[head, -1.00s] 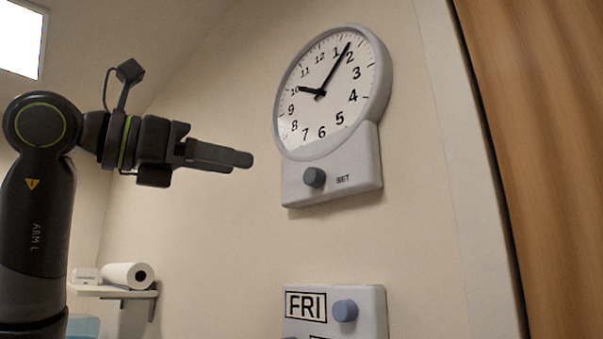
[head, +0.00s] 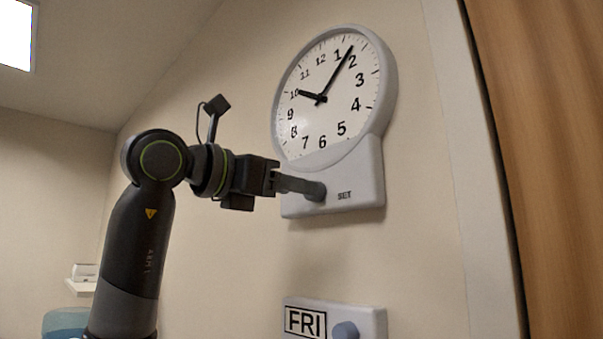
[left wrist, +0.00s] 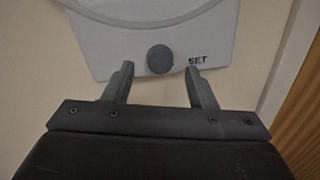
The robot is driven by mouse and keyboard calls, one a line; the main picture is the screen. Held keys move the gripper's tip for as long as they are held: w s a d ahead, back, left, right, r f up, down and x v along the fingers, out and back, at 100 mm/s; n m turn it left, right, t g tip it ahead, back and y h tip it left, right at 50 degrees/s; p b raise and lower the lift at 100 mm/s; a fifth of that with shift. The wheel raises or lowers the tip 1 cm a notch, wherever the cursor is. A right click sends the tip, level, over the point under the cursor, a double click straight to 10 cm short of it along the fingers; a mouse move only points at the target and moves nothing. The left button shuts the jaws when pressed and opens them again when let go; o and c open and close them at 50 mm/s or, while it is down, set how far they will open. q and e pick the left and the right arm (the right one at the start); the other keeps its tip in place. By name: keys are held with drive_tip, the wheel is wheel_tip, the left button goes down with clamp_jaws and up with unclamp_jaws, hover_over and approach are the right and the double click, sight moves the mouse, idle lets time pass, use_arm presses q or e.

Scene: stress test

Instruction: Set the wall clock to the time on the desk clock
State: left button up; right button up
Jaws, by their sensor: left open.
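The wall clock (head: 318,110) hangs on the wall in the head view. Its short hand points near 10 and its long hand points between 1 and 2. Below the dial is a grey panel marked SET with a dark round knob (left wrist: 160,59). My left gripper (head: 318,190) is open at the panel. In the left wrist view its two fingers (left wrist: 161,68) stand on either side of the knob, apart from it, with tips near its lower edge. In the head view the fingers largely cover the knob. The desk clock is not in view, and neither is my right gripper.
A panel reading FRI (head: 306,321) with a blue-grey knob (head: 345,330) is on the wall below the clock. A wooden surface (head: 540,150) stands at the right. A small shelf (head: 80,286) is at the lower left.

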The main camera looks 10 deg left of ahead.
sight(318, 198)
use_arm(q)
drive_tip(key=p+x, duration=0.1)
drive_tip(key=x, duration=0.2)
drive_tip(key=shift+c, duration=0.2)
drive_tip(key=c, duration=0.9)
